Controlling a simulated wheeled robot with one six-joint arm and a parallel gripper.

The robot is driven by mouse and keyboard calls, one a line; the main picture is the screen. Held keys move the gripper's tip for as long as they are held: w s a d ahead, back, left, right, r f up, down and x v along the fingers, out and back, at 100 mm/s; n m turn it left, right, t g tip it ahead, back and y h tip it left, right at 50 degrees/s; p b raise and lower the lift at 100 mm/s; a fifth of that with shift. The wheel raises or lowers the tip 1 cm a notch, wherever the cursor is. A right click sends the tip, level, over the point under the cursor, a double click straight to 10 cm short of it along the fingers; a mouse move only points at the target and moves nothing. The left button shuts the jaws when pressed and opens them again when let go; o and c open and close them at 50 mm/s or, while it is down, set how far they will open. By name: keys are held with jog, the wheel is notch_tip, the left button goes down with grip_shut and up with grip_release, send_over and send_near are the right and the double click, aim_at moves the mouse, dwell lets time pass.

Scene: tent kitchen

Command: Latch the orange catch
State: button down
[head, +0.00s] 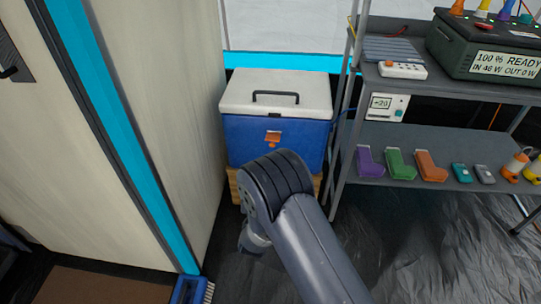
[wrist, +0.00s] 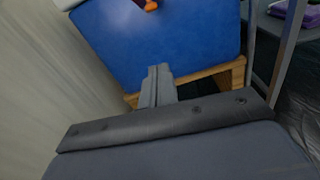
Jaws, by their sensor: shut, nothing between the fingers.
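A blue cool box (head: 262,139) with a white lid (head: 280,91) stands on a wooden base; the lid looks down. The orange catch (head: 273,137) is on the upper middle of its front face. In the wrist view the catch (wrist: 150,5) is cut off by the top edge, against the blue front (wrist: 170,45). My gripper (wrist: 160,72) is shut and empty, below the catch and in front of the lower part of the box. In the head view my arm hides the gripper's fingers. Whether the catch is fastened cannot be told.
A blue-edged brush (head: 190,290) lies on the floor at lower left.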

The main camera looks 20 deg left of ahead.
aim_at(273, 140)
jog(key=shift+w, duration=0.1)
jog(key=w+a+r+b, duration=0.2)
jog(key=w+r+b, duration=0.1)
jog(key=w, duration=0.8)
jog(key=shift+b, duration=0.9)
jog(key=shift+s+r, duration=0.1)
jog(key=shift+r+g+h+p, duration=0.3)
jog(key=shift+g+p, duration=0.4)
jog(key=shift+p, duration=0.3)
